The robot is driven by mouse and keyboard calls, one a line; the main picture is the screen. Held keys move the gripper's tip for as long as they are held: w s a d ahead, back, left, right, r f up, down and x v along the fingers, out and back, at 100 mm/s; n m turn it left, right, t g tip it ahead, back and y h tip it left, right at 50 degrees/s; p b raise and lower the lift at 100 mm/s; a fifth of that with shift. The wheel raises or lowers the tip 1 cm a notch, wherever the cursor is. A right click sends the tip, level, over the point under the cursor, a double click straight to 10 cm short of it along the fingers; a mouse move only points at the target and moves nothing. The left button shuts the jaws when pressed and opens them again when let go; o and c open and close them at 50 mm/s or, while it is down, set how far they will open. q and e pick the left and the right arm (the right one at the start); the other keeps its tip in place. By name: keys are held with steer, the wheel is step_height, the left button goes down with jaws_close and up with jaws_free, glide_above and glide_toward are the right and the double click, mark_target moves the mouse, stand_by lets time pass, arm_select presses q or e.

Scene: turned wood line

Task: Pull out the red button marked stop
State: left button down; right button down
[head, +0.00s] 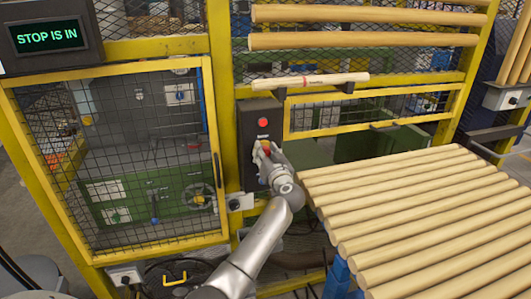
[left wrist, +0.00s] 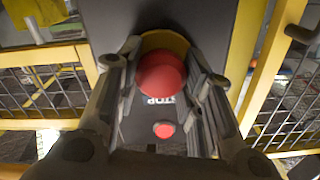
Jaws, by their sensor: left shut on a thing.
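The red stop button (left wrist: 160,74) is a round mushroom head on a yellow ring (left wrist: 168,40), with the word STOP beside it in the left wrist view. It sits on a dark upright control box (head: 247,125); in the head view my gripper mostly covers it. My left gripper (head: 265,153) is at the box front, its fingers on both sides of the button and shut on it. A smaller red round light or button (head: 262,122) is above the label on the same box; it also shows in the left wrist view (left wrist: 163,130). My right gripper is not in view.
A dark display (head: 47,37) at the upper left reads "STOP IS IN". A yellow-framed mesh door (head: 213,130) stands left of the box. A slope of pale wooden rods (head: 415,205) lies close right of my arm.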

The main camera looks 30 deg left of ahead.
arm_select(q)
steer(key=shift+s+d+f+b, duration=0.15)
steer(key=shift+s+d+b, duration=0.4)
steer(key=shift+b, duration=0.35)
steer(key=shift+w, duration=0.1)
steer(key=c, duration=1.2)
jaws_free()
steer(key=shift+d, duration=0.1)
steer(key=shift+c, duration=0.2)
steer(key=o, duration=0.3)
steer(key=shift+d, duration=0.1)
steer(key=shift+r, duration=0.2)
